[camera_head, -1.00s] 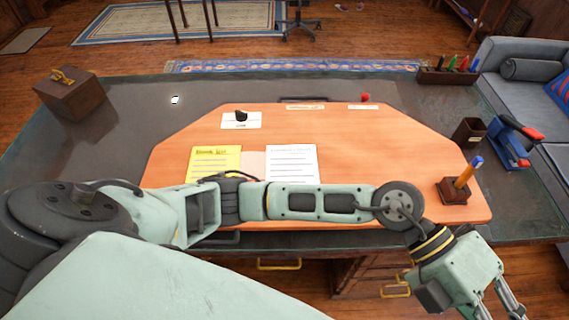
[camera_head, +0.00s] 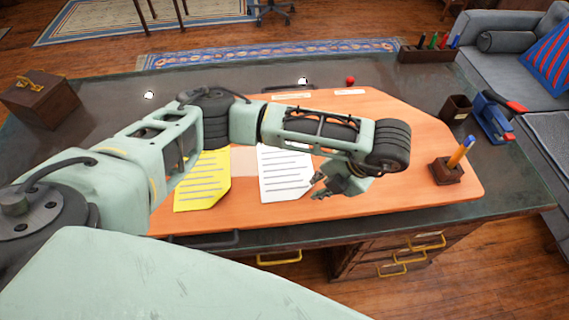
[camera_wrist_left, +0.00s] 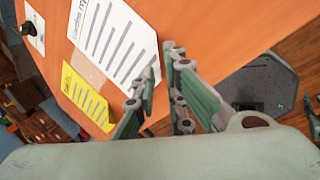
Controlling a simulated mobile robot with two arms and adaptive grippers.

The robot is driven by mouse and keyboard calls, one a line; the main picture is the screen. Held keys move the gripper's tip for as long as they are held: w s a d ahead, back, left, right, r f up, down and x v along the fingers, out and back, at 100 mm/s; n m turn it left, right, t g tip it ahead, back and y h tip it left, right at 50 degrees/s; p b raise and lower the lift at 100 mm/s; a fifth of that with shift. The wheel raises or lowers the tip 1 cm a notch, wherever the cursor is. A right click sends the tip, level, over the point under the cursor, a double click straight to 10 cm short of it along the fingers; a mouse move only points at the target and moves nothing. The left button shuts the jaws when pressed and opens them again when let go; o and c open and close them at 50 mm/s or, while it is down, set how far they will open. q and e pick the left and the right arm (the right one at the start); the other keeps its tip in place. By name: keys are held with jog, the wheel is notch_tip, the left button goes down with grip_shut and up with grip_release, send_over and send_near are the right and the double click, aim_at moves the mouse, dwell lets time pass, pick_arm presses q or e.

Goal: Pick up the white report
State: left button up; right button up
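The white report (camera_head: 284,174) is a white sheet with printed lines, lying flat on the orange desk mat (camera_head: 400,185). It also shows in the left wrist view (camera_wrist_left: 112,42), with its heading partly readable. My left gripper (camera_head: 318,189) is at the lower right corner of the report in the head view. In the left wrist view my left gripper (camera_wrist_left: 160,72) has its two fingers apart, with nothing between them. I cannot tell whether the fingertips touch the paper. My left forearm hides the report's top edge in the head view. My right gripper is not in view.
A yellow sheet (camera_head: 203,182) lies left of the report. A pen holder (camera_head: 447,171), a dark cup (camera_head: 457,108) and a blue stapler-like object (camera_head: 492,118) stand at the right. A wooden box (camera_head: 41,98) stands at the far left.

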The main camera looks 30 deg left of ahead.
aim_at(306, 189)
pick_arm(q)
jog(key=p+x, duration=0.2)
jog(key=x, duration=0.2)
jog(key=shift+a+f, duration=0.1)
jog(key=shift+a, duration=0.1)
jog(key=shift+f, duration=0.2)
grip_shut()
jog(key=shift+r, duration=0.1)
